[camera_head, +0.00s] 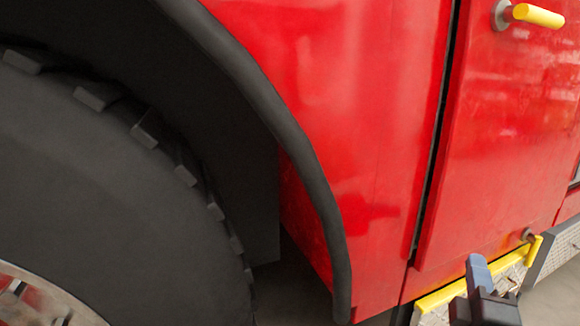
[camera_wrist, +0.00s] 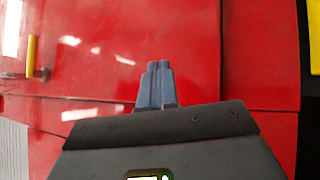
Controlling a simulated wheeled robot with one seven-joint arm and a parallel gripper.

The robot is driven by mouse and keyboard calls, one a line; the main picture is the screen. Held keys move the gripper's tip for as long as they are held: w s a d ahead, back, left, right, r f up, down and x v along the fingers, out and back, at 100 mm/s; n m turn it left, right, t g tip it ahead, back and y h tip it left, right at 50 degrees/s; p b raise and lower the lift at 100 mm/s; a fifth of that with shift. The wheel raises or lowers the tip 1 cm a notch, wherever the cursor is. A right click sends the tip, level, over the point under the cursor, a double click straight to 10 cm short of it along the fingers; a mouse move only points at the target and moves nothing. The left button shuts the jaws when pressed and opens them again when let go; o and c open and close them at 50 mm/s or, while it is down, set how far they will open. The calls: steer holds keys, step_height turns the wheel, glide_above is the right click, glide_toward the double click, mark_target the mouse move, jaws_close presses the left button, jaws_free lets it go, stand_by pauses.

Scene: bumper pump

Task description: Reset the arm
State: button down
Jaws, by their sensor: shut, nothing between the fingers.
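My gripper (camera_head: 478,270) shows at the lower right of the head view, with blue-grey fingers and a dark body. It is in front of the yellow-edged step at the bottom of the red vehicle (camera_head: 360,110). In the wrist view my gripper (camera_wrist: 157,67) is in the middle, its fingers together and empty, with the red body panels behind it. I cannot tell how far the fingertips are from the panels.
A large black tyre (camera_head: 110,200) under a dark wheel arch (camera_head: 295,140) fills the left of the head view. A yellow handle (camera_head: 537,15) sticks out at the upper right. A yellow-edged metal step (camera_head: 440,295) runs along the lower right.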

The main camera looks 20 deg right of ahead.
steer(key=s+a+f+m+y, duration=0.2)
steer(key=s+a+f+y, duration=0.8)
steer(key=a, duration=0.4)
steer(key=s+a+r+m+g+y, duration=0.1)
steer(key=s+a+m+y, duration=0.2)
steer(key=s, duration=0.6)
steer(key=s+a+r+m+y, duration=0.1)
steer(key=s+a+m, duration=0.35)
steer(key=s, duration=0.35)
step_height(320, 180, up, 35)
steer(key=p, duration=3.4)
steer(key=shift+s+f, duration=0.2)
steer(key=shift+s, duration=0.25)
